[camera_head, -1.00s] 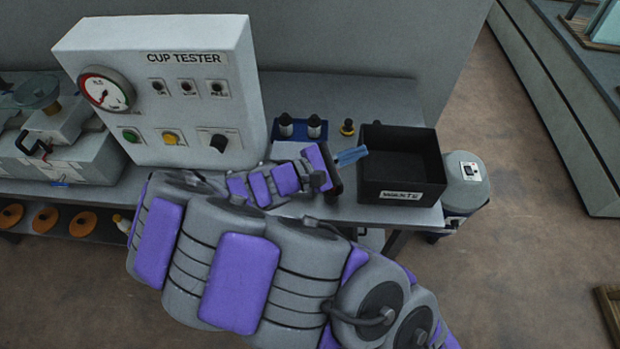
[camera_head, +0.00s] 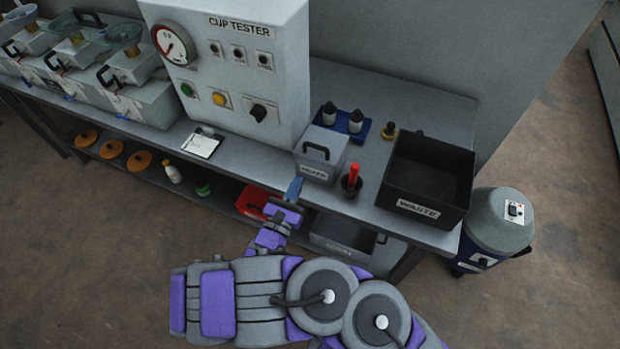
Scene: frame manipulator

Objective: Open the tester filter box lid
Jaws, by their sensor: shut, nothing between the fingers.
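A small light-grey box with a black handle on its top and a label on its front (camera_head: 319,155) stands near the table's front edge. The label is too blurred to read surely; this may be the filter box. Its top looks closed. My gripper (camera_head: 294,188), with blue fingers, is shut and empty. It shows in front of the table edge, below and left of the box in the picture, apart from it. The cup tester (camera_head: 232,70), a white cabinet with a gauge and buttons, stands left of the box.
Right of the box stand a dark holder with a red-handled tool (camera_head: 352,180) and a black waste bin (camera_head: 428,180). A blue tray with two bottles (camera_head: 342,123) is behind. The lower shelf holds a red container (camera_head: 252,201) and a grey bin (camera_head: 340,236).

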